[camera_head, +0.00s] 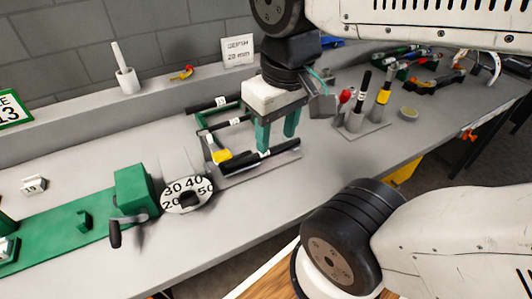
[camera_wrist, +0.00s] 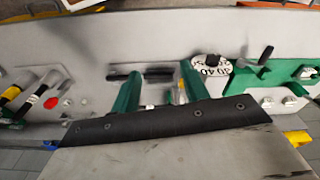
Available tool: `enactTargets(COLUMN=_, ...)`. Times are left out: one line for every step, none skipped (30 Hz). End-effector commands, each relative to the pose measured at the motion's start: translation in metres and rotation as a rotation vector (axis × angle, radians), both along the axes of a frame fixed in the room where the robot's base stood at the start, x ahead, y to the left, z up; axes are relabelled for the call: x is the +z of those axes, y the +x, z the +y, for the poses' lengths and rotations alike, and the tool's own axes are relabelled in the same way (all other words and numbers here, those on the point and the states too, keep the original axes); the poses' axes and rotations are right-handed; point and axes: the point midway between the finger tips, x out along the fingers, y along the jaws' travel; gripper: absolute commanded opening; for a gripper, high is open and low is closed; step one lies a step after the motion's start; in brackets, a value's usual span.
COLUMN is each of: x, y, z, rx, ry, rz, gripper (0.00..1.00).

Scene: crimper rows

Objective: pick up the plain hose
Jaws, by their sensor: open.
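My gripper (camera_head: 277,146) is open and empty, its two green fingers pointing down over the workbench. A black hose (camera_head: 282,149) lies on a flat grey tray (camera_head: 262,166) just below and in front of the fingertips. It has a pale mark near its middle. In the wrist view my gripper (camera_wrist: 160,70) shows a dark hose (camera_wrist: 158,73) between or beyond its fingertips. I cannot tell for certain which is the plain hose.
A green crimper (camera_head: 136,188) with a crank and a numbered dial (camera_head: 187,195) stands left. Upright hoses, one black (camera_head: 363,92) and one yellow-banded (camera_head: 383,90), stand right on a stand. A sign (camera_head: 238,50) stands on the back ledge.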

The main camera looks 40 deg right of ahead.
Motion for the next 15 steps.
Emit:
enactTargets(x=0.0, y=0.0, z=-0.002, rx=-0.011, ry=0.0, rz=0.003, gripper=0.45)
enactTargets(x=-0.002, y=0.001, z=-0.004, rx=-0.022, ry=0.001, rz=0.009, gripper=0.45)
enactTargets(x=-0.005, y=0.002, z=-0.008, rx=-0.042, ry=0.001, rz=0.026, gripper=0.45)
enactTargets(x=-0.008, y=0.003, z=-0.012, rx=-0.061, ry=0.001, rz=0.044, gripper=0.45)
enactTargets(x=-0.012, y=0.004, z=-0.016, rx=-0.083, ry=0.003, rz=0.064, gripper=0.45)
enactTargets(x=-0.016, y=0.007, z=-0.021, rx=-0.114, ry=0.008, rz=0.092, gripper=0.45)
enactTargets(x=-0.02, y=0.009, z=-0.025, rx=-0.14, ry=0.016, rz=0.115, gripper=0.45)
enactTargets(x=-0.024, y=0.012, z=-0.029, rx=-0.166, ry=0.027, rz=0.135, gripper=0.45)
enactTargets(x=-0.029, y=0.016, z=-0.034, rx=-0.207, ry=0.046, rz=0.16, gripper=0.45)
enactTargets(x=-0.034, y=0.02, z=-0.038, rx=-0.238, ry=0.059, rz=0.178, gripper=0.45)
enactTargets(x=-0.038, y=0.023, z=-0.042, rx=-0.273, ry=0.077, rz=0.193, gripper=0.45)
enactTargets(x=-0.044, y=0.029, z=-0.047, rx=-0.318, ry=0.099, rz=0.212, gripper=0.45)
enactTargets(x=-0.048, y=0.033, z=-0.051, rx=-0.355, ry=0.117, rz=0.222, gripper=0.45)
enactTargets(x=-0.052, y=0.037, z=-0.055, rx=-0.393, ry=0.135, rz=0.233, gripper=0.45)
enactTargets(x=-0.059, y=0.043, z=-0.06, rx=-0.446, ry=0.16, rz=0.248, gripper=0.45)
